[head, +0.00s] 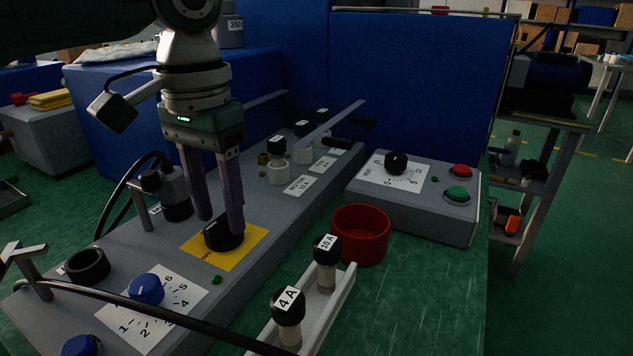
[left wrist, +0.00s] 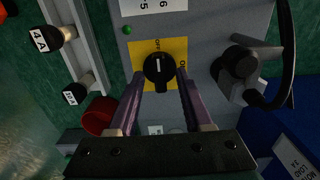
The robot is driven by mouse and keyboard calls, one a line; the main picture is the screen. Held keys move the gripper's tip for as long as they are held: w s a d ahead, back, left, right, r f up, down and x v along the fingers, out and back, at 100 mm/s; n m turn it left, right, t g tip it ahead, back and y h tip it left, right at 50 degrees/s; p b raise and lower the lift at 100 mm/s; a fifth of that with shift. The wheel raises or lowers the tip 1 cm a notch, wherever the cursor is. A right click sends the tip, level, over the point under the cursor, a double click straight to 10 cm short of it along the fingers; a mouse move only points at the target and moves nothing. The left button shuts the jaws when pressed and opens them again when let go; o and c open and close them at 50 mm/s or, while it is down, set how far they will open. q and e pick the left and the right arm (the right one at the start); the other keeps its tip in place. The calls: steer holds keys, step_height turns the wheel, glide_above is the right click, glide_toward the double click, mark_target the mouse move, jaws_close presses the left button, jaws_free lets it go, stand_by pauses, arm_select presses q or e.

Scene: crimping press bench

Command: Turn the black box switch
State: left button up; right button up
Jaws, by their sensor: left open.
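A black rotary switch (head: 224,237) sits on a yellow plate (head: 258,243) marked OFF on the long grey panel box (head: 215,287). In the left wrist view the black switch (left wrist: 158,68) has a white line pointing to the OFF side of the yellow plate (left wrist: 145,45). My left gripper (head: 220,218) points down at the switch. It is open, with one purple finger on each side of the knob; I cannot tell whether they touch it. It also shows in the left wrist view (left wrist: 160,77). My right gripper is not in view.
A blue knob (head: 146,289) with a number dial stands nearer on the panel. A red cup (head: 360,234) and fuses marked 10 A (head: 327,250) and 4 A (head: 288,306) are to the right. A grey control box (head: 415,200) lies behind the cup. A black cable crosses the front.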

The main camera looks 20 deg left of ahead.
arm_select(q)
steer(key=shift+f, duration=0.55)
steer(key=shift+c, duration=0.2)
jaws_close()
